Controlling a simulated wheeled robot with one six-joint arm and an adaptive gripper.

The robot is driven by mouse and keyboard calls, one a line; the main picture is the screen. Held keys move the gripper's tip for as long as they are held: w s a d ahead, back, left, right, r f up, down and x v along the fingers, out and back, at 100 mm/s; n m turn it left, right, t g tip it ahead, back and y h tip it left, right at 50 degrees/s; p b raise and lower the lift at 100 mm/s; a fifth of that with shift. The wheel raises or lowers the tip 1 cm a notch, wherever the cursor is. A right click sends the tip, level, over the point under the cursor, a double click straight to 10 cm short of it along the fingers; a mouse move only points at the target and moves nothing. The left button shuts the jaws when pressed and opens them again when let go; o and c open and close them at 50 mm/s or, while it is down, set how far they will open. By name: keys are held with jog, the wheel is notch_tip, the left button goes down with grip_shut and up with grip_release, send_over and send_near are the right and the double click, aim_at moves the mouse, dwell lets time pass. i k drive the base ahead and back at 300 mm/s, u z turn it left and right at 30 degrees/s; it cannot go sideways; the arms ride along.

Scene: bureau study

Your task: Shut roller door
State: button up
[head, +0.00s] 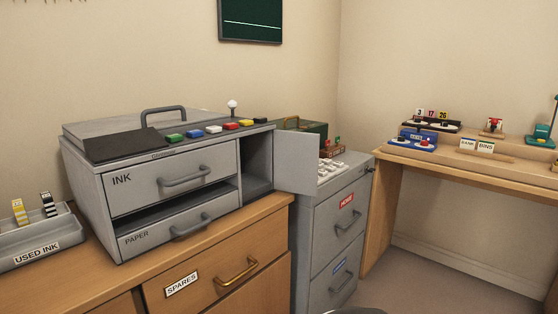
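A grey machine (175,151) stands on the wooden cabinet at the left in the head view. At its right end is an open, dark compartment (257,172). A plain grey hinged door panel (297,162) stands swung open at the right edge of this compartment, over the side of the grey filing cabinet. I see no label on the panel, so I cannot confirm that it is the roller door. No roller is clearly visible inside the compartment.
The machine has an INK drawer (170,180) and a PAPER drawer (178,233), with a dark gap between them. A grey filing cabinet (333,235) stands close behind the door panel. A USED INK tray (36,251) is at the left. A wooden desk (465,165) stands right.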

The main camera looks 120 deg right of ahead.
aim_at(296, 153)
jog(key=k, duration=0.85)
jog(key=u, duration=0.9)
jog(key=k, duration=2.7)
jog(key=z, duration=1.75)
jog(key=k, duration=0.2)
jog(key=u, duration=0.15)
